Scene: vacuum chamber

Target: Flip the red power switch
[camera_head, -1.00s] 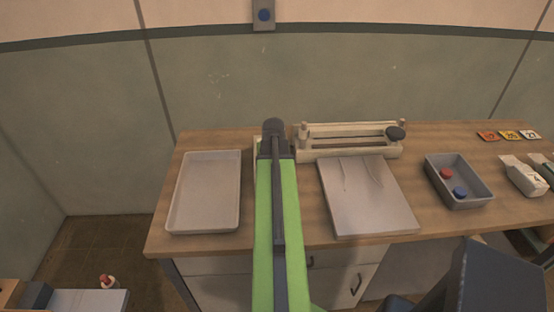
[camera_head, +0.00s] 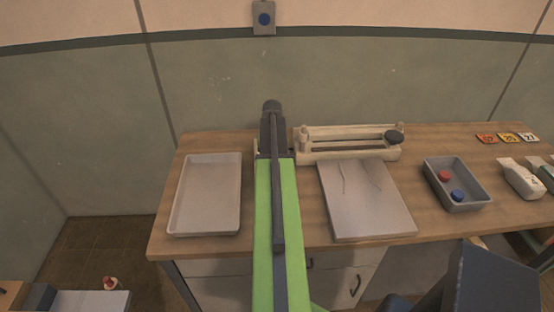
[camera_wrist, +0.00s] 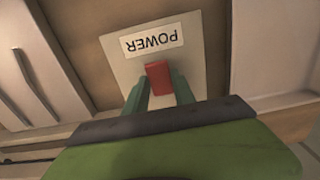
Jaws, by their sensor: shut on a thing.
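A red power switch (camera_wrist: 158,79) stands on a pale plate (camera_wrist: 122,72) in the wrist view. A white label reading POWER (camera_wrist: 152,39) is on the plate and appears upside down. My gripper (camera_wrist: 160,90) has its two green fingers on either side of the red switch, shut on it. In the head view my green and dark arm reaches over the wooden table (camera_head: 246,200) toward its back edge. The switch is hidden behind my arm there.
A grey tray (camera_head: 206,229) lies left of my arm. A light board (camera_head: 365,205) and a cream frame with a dark knob (camera_head: 394,137) lie to the right. A grey bin (camera_head: 470,205) holds a red and a blue piece. Numbered tags (camera_head: 508,138) lie at the back right.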

